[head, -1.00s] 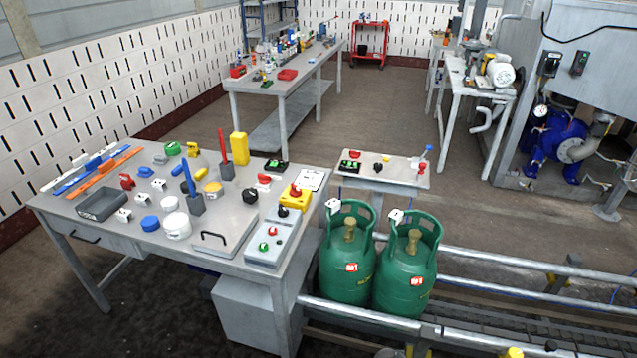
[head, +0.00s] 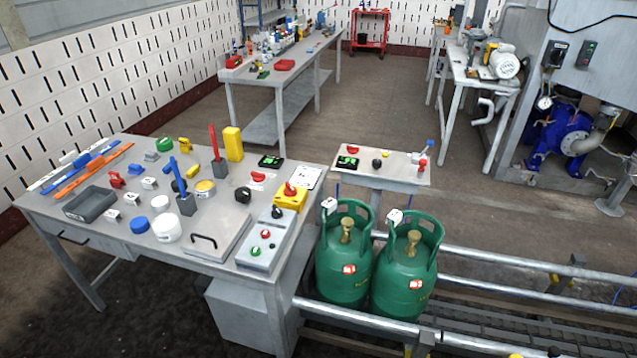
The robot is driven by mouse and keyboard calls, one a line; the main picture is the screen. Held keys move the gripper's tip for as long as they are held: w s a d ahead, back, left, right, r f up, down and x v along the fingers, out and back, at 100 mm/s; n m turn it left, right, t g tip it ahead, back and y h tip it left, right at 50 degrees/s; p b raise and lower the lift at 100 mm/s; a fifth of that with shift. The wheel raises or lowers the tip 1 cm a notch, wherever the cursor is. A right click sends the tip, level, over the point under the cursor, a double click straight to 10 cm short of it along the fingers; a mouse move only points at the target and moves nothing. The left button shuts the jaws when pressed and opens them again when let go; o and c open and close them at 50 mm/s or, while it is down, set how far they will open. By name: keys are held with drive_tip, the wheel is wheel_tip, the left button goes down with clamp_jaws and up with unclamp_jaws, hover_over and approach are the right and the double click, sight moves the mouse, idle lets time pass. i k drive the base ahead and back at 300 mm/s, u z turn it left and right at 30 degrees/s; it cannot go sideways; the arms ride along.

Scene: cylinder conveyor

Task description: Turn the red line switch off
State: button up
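A yellow box with a red knob (head: 290,193) sits near the right edge of the main workbench, and it is the most switch-like red thing in view. In front of it lies a grey control box (head: 262,248) with a black knob (head: 277,212), a red button (head: 265,234) and a green button (head: 255,250). No label tells which is the red line switch, and on or off cannot be read. My gripper is not in view.
The grey workbench (head: 120,232) is crowded with small parts and a tray (head: 90,204). Two green gas cylinders (head: 345,262) (head: 407,272) stand on the conveyor to its right. A small side table (head: 400,176) stands behind them. Brown floor (head: 380,110) is open toward the back.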

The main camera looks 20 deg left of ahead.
sight(289, 191)
drive_tip(key=z, duration=0.3)
drive_tip(key=k, duration=1.3)
drive_tip(key=u, duration=1.25)
drive_tip(key=i, duration=1)
drive_tip(key=z, duration=0.1)
